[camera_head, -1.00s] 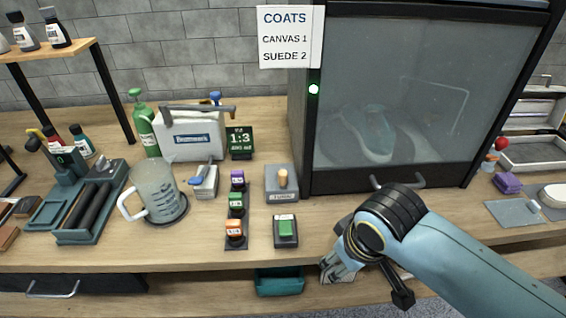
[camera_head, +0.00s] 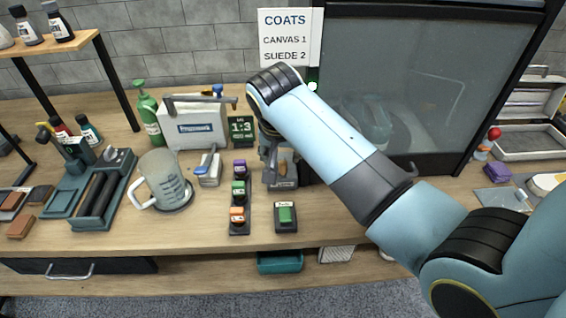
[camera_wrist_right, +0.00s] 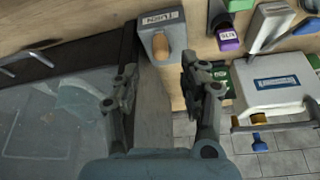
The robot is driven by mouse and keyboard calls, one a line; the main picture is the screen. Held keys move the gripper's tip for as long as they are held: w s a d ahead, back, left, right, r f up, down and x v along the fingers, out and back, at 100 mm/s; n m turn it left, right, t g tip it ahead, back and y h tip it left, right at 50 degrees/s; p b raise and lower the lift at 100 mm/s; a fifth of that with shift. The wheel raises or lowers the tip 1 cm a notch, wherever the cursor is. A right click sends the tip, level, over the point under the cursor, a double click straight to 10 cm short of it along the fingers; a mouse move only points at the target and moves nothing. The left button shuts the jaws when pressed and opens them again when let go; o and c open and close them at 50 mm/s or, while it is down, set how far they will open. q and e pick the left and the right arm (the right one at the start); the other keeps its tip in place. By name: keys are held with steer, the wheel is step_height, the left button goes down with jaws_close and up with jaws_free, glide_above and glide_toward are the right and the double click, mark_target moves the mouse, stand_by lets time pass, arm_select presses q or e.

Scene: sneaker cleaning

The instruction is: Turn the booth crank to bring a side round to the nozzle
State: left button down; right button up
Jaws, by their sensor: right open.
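The booth (camera_head: 440,70) has a glass front, and a sneaker (camera_head: 378,122) shows dimly inside. The booth crank is a grey block with a wooden knob, labelled TURN (camera_head: 287,183), on the table beside the booth's left wall. My right gripper (camera_head: 268,168) is over the crank and partly hides it. In the right wrist view, the crank's wooden knob (camera_wrist_right: 161,47) lies ahead, between the lines of the two open fingers (camera_wrist_right: 160,72). I cannot tell whether either finger touches it. My left gripper is not in view.
My right arm crosses in front of the booth.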

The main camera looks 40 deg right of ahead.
mark_target(283, 163)
steer(key=x, duration=0.6)
steer(key=shift+w+d+f, duration=0.1)
steer(key=shift+f, duration=0.25)
steer(key=shift+c, duration=0.4)
jaws_close()
